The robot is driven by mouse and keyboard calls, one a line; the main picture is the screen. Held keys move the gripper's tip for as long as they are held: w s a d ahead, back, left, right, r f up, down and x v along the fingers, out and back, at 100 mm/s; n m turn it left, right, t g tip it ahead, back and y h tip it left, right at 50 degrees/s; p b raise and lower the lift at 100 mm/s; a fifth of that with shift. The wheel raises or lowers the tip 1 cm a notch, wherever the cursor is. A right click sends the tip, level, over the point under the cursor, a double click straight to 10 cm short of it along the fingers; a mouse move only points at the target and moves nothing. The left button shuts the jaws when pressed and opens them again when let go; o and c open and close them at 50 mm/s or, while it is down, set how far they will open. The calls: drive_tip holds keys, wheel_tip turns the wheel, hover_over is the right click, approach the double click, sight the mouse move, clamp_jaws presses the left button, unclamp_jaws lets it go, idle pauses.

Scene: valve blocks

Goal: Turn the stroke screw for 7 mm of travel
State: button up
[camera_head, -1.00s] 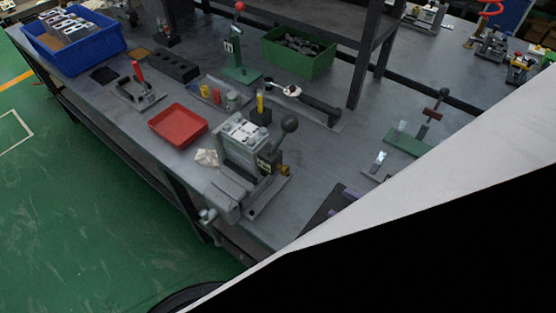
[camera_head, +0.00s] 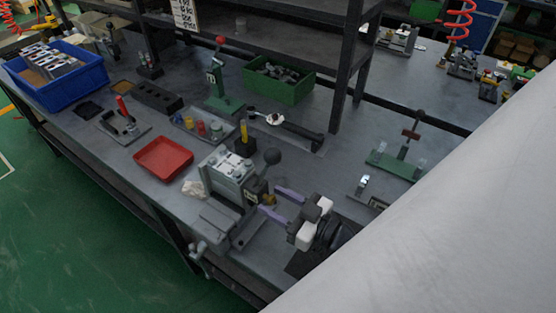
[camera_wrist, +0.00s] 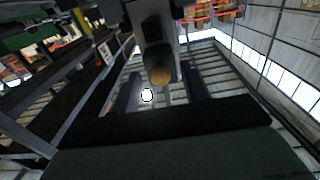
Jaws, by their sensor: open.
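The valve block (camera_head: 230,170) is a grey-green body clamped in a vise (camera_head: 222,218) near the bench's front edge. A brass knob, which looks like the stroke screw (camera_head: 268,199), sticks out of its right side. My gripper (camera_head: 269,199) comes from the right with two purple fingers. In the wrist view its dark fingers (camera_wrist: 162,90) are apart, one on each side of the knob, with gaps between. The fingers are open and empty. Exact depth to the knob cannot be told.
A red tray (camera_head: 163,157) is to the left. A green stand (camera_head: 398,165) is to the right. A shelf post (camera_head: 345,70) rises behind.

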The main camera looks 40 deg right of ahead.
clamp_jaws()
idle(0.3)
drive_tip(key=m+p, duration=0.1)
drive_tip(key=m, duration=1.6)
drive_tip(key=shift+m+p, duration=0.3)
idle(0.5)
